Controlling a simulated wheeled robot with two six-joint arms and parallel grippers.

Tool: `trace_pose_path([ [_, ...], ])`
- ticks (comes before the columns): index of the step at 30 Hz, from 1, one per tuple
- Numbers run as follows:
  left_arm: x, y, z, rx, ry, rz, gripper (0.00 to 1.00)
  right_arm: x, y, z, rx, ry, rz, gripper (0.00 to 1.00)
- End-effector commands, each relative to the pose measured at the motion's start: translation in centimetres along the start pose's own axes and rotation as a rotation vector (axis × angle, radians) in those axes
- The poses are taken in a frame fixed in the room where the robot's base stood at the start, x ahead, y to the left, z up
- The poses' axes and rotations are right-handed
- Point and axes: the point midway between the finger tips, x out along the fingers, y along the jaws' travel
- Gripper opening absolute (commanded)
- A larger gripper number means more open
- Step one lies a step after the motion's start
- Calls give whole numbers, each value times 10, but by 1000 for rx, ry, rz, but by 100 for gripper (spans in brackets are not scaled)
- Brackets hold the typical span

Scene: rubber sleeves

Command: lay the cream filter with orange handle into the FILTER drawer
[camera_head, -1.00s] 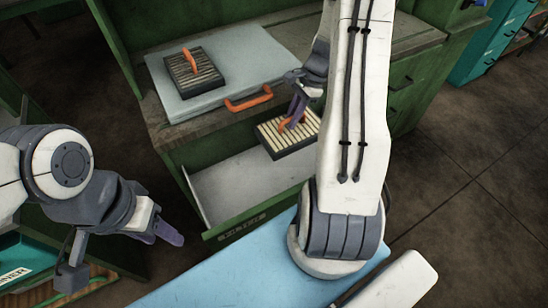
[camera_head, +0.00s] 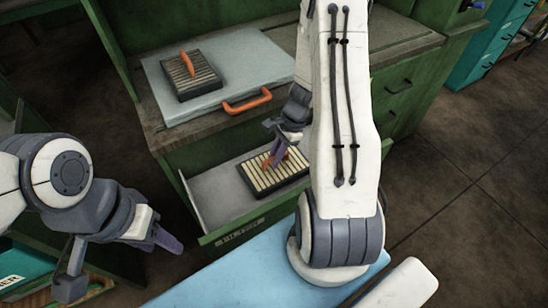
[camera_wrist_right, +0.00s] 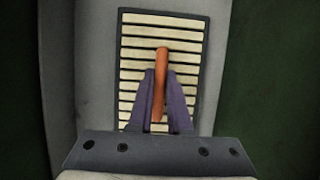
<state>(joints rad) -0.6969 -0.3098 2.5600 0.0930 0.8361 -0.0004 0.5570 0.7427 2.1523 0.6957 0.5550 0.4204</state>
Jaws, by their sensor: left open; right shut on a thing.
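The cream filter (camera_head: 254,178) has cream slats, a dark frame and an orange handle (camera_head: 288,161). My right gripper (camera_head: 274,160) is shut on the handle, with the filter at the open FILTER drawer (camera_head: 209,188). The right wrist view shows the filter (camera_wrist_right: 190,40) within the grey drawer interior (camera_wrist_right: 60,70), the purple fingers on both sides of the orange handle (camera_wrist_right: 162,60). I cannot tell whether the filter touches the drawer floor. My right arm hides the drawer's right part. My left gripper (camera_head: 165,241) is open and empty, left of the drawer.
A grey-blue case (camera_head: 270,70) with an orange handle lies on the bench top, and a second, darker-slatted filter (camera_head: 205,84) with an orange handle rests on it. A light blue surface (camera_head: 240,275) lies in front of the drawer. The drawer's left end is bare.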

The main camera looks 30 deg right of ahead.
Motion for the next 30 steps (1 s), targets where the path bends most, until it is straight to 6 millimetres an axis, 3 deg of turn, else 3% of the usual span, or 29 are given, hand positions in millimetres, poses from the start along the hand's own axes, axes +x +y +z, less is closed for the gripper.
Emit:
trace_pose_path([
  [5, 3, 0, 0, 0, 0, 0, 50, 3, 0, -1, 0, -1, 0, 0],
  [6, 2, 0, 0, 0, 0, 0, 50, 3, 0, -1, 0, 0, 0, 24],
  [8, 2, 0, 0, 0, 0, 0, 50, 2, 0, -1, 0, 0, 0, 47],
  [20, -2, 0, 0, 0, 0, 0, 50, -4, 0, 1, 0, 0, -1, 47],
  [23, -5, 0, 0, 0, 0, 0, 50, -17, -1, 0, 0, 0, -4, 47],
  [30, -16, 1, -1, 0, 0, 0, 50, -69, -1, 0, 0, 2, -6, 47],
])
